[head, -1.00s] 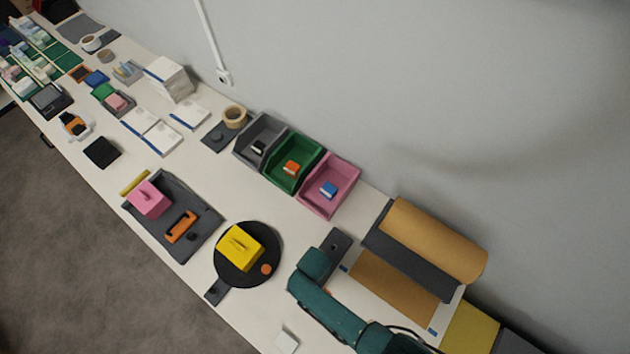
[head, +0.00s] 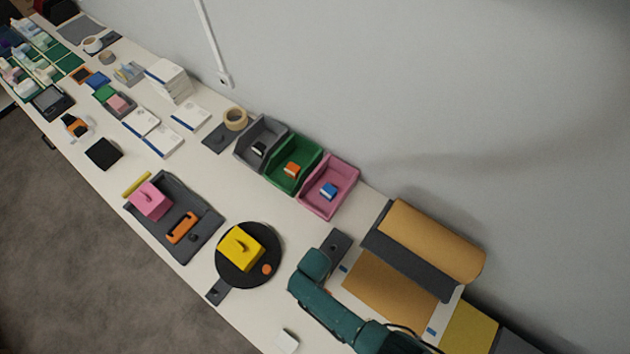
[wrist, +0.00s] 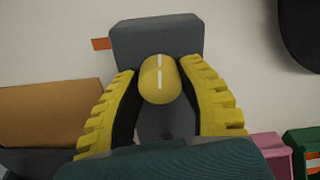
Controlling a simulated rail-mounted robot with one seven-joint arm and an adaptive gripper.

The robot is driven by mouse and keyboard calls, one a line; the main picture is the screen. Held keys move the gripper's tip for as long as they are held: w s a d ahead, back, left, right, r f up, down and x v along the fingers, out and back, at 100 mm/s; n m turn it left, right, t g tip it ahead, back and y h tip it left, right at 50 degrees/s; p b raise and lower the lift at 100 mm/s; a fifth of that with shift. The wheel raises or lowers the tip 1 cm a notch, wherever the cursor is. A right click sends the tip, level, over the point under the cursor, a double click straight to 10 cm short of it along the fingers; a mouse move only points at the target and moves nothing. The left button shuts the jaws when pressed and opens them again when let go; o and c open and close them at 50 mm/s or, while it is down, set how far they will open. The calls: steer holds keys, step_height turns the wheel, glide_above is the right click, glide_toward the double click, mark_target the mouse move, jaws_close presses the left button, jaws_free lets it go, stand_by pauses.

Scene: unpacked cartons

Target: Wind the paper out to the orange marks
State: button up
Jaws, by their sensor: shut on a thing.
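The brown paper roll (head: 435,238) sits in a dark grey holder (head: 405,265) at the right. Its sheet (head: 385,285) lies flat on the table, its front edge beyond the blue marks (head: 431,331). One orange mark (head: 328,291) shows beside my arm, and an orange strip shows in the wrist view (wrist: 101,43). The paper is also at the left of the wrist view (wrist: 50,112). My gripper (wrist: 160,90) is shut on a yellow knob (wrist: 160,78) with a white line, on a grey block (wrist: 155,38). My arm hides the gripper in the head view and part of the table before the paper.
Grey, green and pink bins (head: 328,187) stand along the wall. A black round plate (head: 248,270) with a yellow block (head: 240,247) is left of my arm. A grey tray (head: 205,220) lies beyond it. A small white piece (head: 288,341) lies near the front edge.

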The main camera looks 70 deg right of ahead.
steer(key=m, duration=0.5)
steer(key=shift+s+m, duration=0.1)
steer(key=shift+m, duration=0.2)
steer(key=m, duration=0.4)
steer(key=shift+m+p, duration=0.3)
steer(key=shift+m, duration=0.4)
steer(key=o, duration=1.2)
step_height(320, 180, up, 12)
